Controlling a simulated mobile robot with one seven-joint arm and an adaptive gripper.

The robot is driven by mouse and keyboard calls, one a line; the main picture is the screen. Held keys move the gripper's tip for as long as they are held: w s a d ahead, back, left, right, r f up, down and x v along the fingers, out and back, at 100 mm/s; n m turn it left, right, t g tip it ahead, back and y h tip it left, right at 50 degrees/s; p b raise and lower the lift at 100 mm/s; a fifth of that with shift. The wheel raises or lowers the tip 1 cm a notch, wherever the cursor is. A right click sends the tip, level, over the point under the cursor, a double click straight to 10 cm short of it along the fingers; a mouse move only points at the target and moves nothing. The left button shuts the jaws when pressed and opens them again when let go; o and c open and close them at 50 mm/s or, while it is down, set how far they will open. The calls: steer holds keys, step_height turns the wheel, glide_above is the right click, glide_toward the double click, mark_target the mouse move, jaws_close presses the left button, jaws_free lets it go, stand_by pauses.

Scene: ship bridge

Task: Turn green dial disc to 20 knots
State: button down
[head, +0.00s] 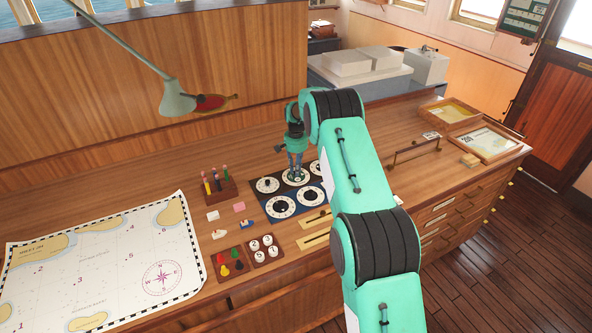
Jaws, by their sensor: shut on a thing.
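A dial panel (272,200) with several round white-ringed dials lies on the wooden desk. My gripper (296,174) points straight down onto the back right dial, which looks greenish (304,178), and its fingers are closed at the middle of it. The fingers hide most of that disc and its knob. The numbers and the pointer are too small to read, so I cannot tell the speed it shows. The back left dial (267,185), the front left dial (283,207) and the front right dial (311,193) stand clear of the fingers.
A chart (110,262) covers the desk's left side. A pencil rack (219,190), small blocks, a tray of coloured pegs (231,262) and a tray of white pieces (264,249) stand left of the panel. A lamp (176,97) hangs over the back. My arm covers the desk's middle.

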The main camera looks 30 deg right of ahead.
stand_by(0.4)
steer(key=c, duration=1.6)
jaws_free()
steer(key=shift+r, duration=0.15)
step_height(320, 180, up, 12)
steer(key=shift+f, duration=0.1)
